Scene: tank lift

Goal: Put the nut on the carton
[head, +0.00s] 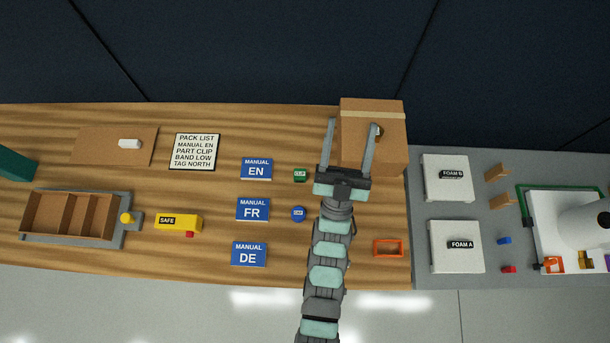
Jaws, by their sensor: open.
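The brown carton (391,152) stands at the back right end of the wooden bench. My gripper (352,128) is over the carton, its two long grey fingers spread wide apart. A small dark olive-gold piece, probably the nut (379,131), shows against the carton right beside the right finger. The finger partly hides it. It appears to lie on the carton, but I cannot tell whether it touches the finger. Nothing is visible held between the fingers.
Left of my arm lie a green clip (300,175), a blue cap (298,214) and blue manual cards (253,209). An orange frame (388,248) lies right of it. Foam blocks (455,247) sit on the grey surface (490,279). Bare wood lies in front of the carton.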

